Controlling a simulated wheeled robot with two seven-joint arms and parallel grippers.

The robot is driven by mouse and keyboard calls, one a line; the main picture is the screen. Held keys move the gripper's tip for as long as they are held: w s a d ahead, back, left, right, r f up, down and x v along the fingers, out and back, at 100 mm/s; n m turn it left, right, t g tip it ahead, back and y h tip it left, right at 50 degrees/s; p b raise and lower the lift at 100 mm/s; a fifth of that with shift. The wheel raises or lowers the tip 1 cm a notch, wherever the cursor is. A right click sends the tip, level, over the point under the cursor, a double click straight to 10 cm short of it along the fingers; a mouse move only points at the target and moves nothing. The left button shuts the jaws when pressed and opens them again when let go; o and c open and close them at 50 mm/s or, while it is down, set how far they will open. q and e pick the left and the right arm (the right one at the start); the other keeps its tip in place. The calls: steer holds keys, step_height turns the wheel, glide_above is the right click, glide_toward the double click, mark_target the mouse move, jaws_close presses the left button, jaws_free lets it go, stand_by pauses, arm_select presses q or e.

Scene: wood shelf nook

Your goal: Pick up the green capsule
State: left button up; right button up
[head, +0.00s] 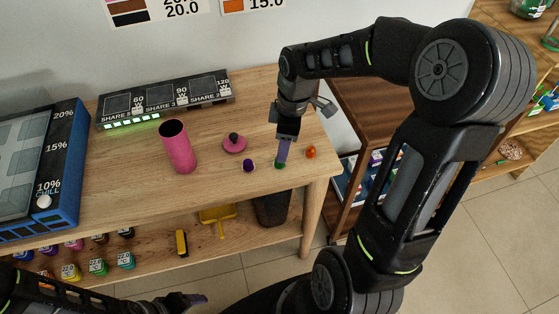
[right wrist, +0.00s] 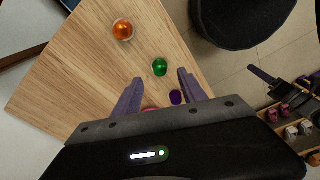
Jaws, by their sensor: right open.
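The green capsule (head: 280,165) lies on the wooden table top near its right front part, partly hidden by my right gripper in the head view. In the right wrist view the green capsule (right wrist: 160,67) lies just beyond and between the two open fingertips. My right gripper (head: 283,158) points down over it, open and empty; its purple fingers also show in the right wrist view (right wrist: 158,78). My left arm shows at the lower left of the head view, with purple fingertips (head: 197,299) low near the bottom edge; whether they are open is unclear.
A purple capsule (head: 249,165) and an orange capsule (head: 310,152) lie on either side of the green one. A pink cup (head: 178,147) and its pink lid (head: 234,144) stand to the left. A dark bin (head: 272,209) is below the table's front edge.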

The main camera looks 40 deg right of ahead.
steer(key=shift+w+a+f, duration=0.15)
steer(key=shift+f, duration=1.05)
steer(key=shift+w+a+f, duration=0.15)
steer(key=shift+f, duration=1)
jaws_close()
